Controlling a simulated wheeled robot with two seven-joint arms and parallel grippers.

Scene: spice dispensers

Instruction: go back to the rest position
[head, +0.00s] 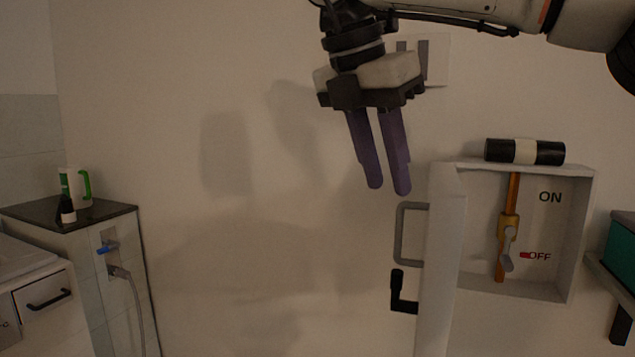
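My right gripper (388,188) hangs from the arm that comes in from the upper right. Its two purple fingers point down, with a narrow gap between them, and nothing is held. It is above and left of the open wall box (582,235), apart from its door (440,265). My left gripper is not in view.
The door's grey handle (402,235) and black latch (401,293) stick out to the left. Inside the box is a valve (507,235) on an orange pipe. A black and white cylinder (525,151) lies on top. A counter (75,213) stands left; the wall between is clear.

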